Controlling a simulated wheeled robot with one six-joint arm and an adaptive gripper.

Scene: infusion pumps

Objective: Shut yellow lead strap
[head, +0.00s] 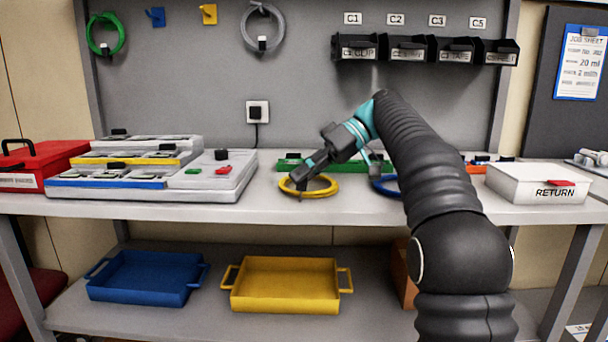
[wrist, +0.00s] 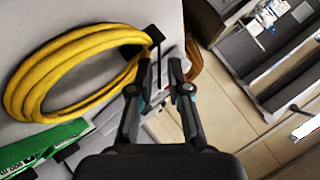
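The yellow lead (head: 326,190) lies coiled on the bench top in the head view. In the wrist view the yellow coil (wrist: 38,88) fills the upper left. A dark strap (wrist: 154,36) crosses the coil's right end, close to my fingertips. My gripper (head: 298,183) points down at the left side of the coil. In the wrist view my gripper (wrist: 164,68) has its two fingers a short gap apart, beside the strap. I see nothing clearly held between them. Whether a finger touches the strap, and how the strap is closed, I cannot tell.
A blue coil (head: 384,186) lies just right, partly behind my arm. A green item (head: 290,163) lies behind the yellow coil; a grey pump unit (head: 222,170) stands left. A white RETURN box (head: 540,184) is at the right. Yellow (head: 285,300) and blue (head: 146,290) trays sit below.

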